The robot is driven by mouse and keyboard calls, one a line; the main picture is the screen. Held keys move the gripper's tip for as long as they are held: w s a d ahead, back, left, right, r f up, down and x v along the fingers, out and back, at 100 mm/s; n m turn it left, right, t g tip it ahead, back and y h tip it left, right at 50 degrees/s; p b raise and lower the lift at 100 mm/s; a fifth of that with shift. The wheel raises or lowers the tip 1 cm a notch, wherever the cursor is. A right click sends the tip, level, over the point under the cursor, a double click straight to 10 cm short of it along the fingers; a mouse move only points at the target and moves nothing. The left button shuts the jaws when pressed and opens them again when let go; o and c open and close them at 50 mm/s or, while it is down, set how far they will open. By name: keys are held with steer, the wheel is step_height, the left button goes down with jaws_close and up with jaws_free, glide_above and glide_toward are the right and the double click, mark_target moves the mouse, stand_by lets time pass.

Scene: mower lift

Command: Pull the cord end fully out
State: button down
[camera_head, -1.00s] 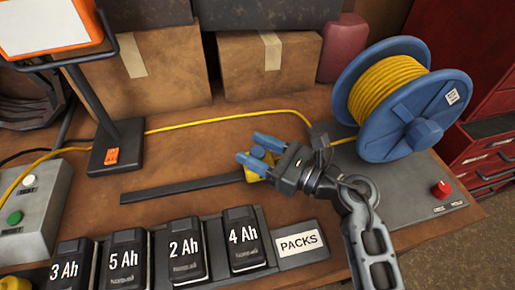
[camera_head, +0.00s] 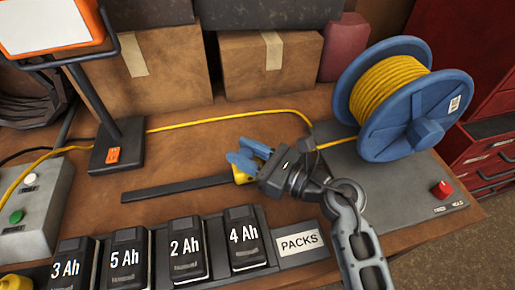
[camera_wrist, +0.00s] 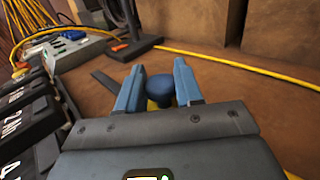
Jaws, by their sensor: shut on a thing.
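A yellow piece (camera_head: 240,177) sits at the right end of a flat black bar (camera_head: 175,188) on the bench, partly hidden by my gripper. A round blue knob (camera_wrist: 160,90) stands on top of it, between my blue fingers in the wrist view. My gripper (camera_head: 241,158) is shut on this knob. A yellow cord (camera_head: 215,119) runs from the blue reel (camera_head: 408,128) past a dark guide (camera_head: 318,134), then left across the back of the bench. I cannot tell whether the cord joins the yellow piece; my gripper covers that spot.
A battery tray with several packs (camera_head: 183,250) stands in front of the bar. A grey switch box (camera_head: 40,218) and a lamp stand (camera_head: 117,150) are at the left. Cardboard boxes (camera_head: 270,65) line the back. A red button (camera_head: 441,190) is beside the reel.

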steer(key=shift+s+a+r, duration=0.1)
steer(key=shift+a+r, duration=0.05)
steer(key=shift+a, duration=0.3)
steer(key=shift+s+a+r, duration=0.1)
steer(key=shift+a, duration=0.35)
steer(key=c, duration=0.8)
jaws_free()
steer(key=shift+f, duration=0.1)
steer(key=shift+d, duration=0.1)
steer(key=shift+s+d+f, duration=0.1)
steer(key=shift+s+d, duration=0.1)
steer(key=shift+d, duration=0.2)
steer(key=b+v, duration=0.1)
steer(key=v, duration=0.5)
steer(key=shift+s+d, duration=0.25)
steer(key=shift+d, duration=0.1)
